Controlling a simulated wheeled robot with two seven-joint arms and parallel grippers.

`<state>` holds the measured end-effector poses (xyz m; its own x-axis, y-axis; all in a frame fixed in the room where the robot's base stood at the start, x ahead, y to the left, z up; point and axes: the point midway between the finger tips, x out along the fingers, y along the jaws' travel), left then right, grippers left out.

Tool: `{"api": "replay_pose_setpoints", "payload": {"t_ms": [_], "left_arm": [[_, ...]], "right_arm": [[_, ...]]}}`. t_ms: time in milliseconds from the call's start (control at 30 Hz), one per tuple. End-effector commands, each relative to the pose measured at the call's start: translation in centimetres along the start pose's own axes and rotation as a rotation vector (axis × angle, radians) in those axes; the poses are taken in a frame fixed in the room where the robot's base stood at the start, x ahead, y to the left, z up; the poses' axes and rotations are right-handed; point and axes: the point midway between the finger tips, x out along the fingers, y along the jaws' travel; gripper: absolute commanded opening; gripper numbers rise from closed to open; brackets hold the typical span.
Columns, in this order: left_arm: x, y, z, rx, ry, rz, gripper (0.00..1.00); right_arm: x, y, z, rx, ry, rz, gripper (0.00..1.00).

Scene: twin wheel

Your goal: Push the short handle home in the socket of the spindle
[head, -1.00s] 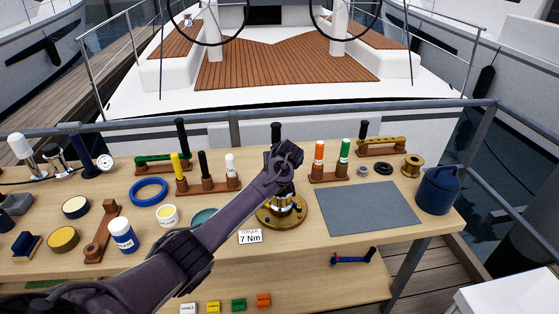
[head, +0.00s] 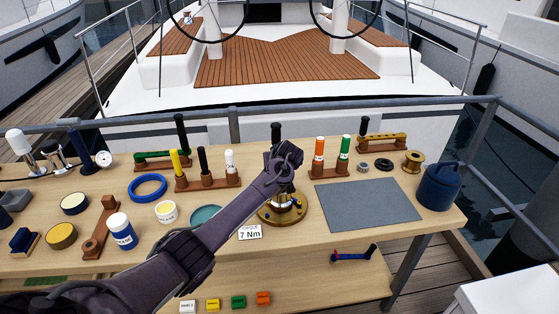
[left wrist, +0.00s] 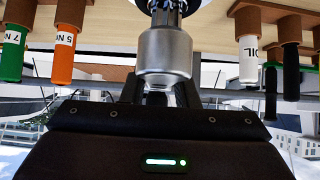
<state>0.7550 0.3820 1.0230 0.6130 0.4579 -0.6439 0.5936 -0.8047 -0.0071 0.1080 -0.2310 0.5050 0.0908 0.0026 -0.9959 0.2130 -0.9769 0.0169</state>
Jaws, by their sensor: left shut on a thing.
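The spindle stands on the bench with a round brass base (head: 268,216) and a silver upper part. In the left wrist view its silver socket (left wrist: 168,67) shows upside down, right at my fingers. My left gripper (head: 283,160) is above the spindle and shut on the short handle. The handle's dark grip (head: 276,131) sticks up upright behind the gripper in the head view. The handle's lower end and its seat in the socket are hidden by the gripper, so I cannot tell how deep it sits. My right gripper is not in view.
A 7 Nm card (head: 250,232) lies in front of the spindle. A rack (head: 208,185) with several handles stands left, and an orange and green pair (head: 319,153) stands right. A grey mat (head: 367,205) is bare. A blue pot (head: 439,187) stands at the right edge.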

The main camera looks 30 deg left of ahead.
Motion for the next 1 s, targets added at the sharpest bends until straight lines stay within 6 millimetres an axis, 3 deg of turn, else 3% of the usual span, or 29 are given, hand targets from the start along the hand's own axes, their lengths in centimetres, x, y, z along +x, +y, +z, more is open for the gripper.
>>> {"api": "replay_pose_setpoints", "payload": {"t_ms": [667,700,867,1000], "left_arm": [[1.1,0.0,1.2,-0.003,0.002,0.001,0.00],[1.1,0.0,1.2,-0.003,0.003,0.001,0.30],[1.1,0.0,1.2,-0.002,0.002,0.000,0.51],[1.1,0.0,1.2,-0.001,0.001,0.000,0.53]], "right_arm": [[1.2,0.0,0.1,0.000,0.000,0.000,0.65],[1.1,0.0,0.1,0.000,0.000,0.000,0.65],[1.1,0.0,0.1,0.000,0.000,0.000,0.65],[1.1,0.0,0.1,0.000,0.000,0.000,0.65]]}}
